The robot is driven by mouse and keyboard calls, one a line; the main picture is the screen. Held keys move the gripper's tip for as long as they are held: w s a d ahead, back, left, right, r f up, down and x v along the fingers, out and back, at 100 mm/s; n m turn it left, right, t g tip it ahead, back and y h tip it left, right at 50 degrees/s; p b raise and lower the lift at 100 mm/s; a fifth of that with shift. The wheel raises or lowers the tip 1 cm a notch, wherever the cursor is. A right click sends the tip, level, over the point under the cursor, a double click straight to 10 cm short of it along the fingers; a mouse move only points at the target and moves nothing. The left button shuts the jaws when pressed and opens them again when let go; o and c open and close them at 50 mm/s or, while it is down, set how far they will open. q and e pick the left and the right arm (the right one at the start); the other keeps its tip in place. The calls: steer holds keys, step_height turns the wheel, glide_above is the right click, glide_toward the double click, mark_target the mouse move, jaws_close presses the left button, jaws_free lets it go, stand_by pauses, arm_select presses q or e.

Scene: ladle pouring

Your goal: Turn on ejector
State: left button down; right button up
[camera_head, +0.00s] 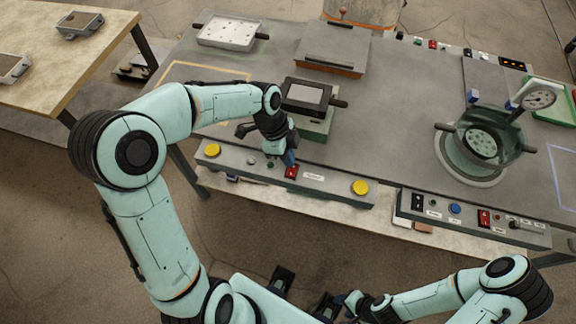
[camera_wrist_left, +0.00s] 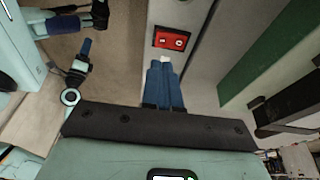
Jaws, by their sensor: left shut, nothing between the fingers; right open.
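A red rocker switch (camera_head: 291,171) sits on the front panel of the table, just left of a small white label (camera_head: 314,176) whose text is too small to read. In the left wrist view the red switch (camera_wrist_left: 174,39) lies just beyond the blue fingertips. My left gripper (camera_head: 290,158) is shut and empty, with its fingers pointing down close to the switch's upper edge. Its closed fingers (camera_wrist_left: 164,66) show in the left wrist view; I cannot tell whether they touch the switch. My right gripper (camera_head: 304,288) is open and empty, low in front of the table.
Yellow buttons (camera_head: 360,187) flank the switch on the panel. A second control panel (camera_head: 470,220) with black, blue and red controls is at the right. A press with a dark plate (camera_head: 306,95) stands behind my left gripper. A round pot with a gauge (camera_head: 482,140) stands right.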

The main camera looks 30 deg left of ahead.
mark_target(290, 174)
arm_select(q)
steer(key=shift+s+d+f, duration=0.1)
steer(key=shift+s+f, duration=0.05)
steer(key=shift+f, duration=0.95)
steer(key=shift+s+d+f, duration=0.1)
steer(key=shift+f, duration=1)
arm_select(e)
steer(key=shift+f, duration=0.15)
steer(key=shift+s, duration=0.1)
arm_select(q)
steer(key=f+b, duration=0.1)
steer(key=b, duration=0.1)
steer(key=shift+s+f+t+b, duration=0.1)
steer(key=shift+t+b, duration=0.25)
steer(key=shift+t, duration=0.05)
steer(key=shift+s+r, duration=0.3)
steer(key=shift+w+f, duration=0.1)
steer(key=shift+w, duration=0.25)
steer(key=shift+w+a+r+p, duration=0.15)
steer(key=shift+w+r+p, duration=0.1)
steer(key=shift+w+p, duration=0.2)
steer(key=shift+w, duration=0.2)
arm_select(e)
steer(key=shift+s+f, duration=0.45)
steer(key=shift+f, duration=0.3)
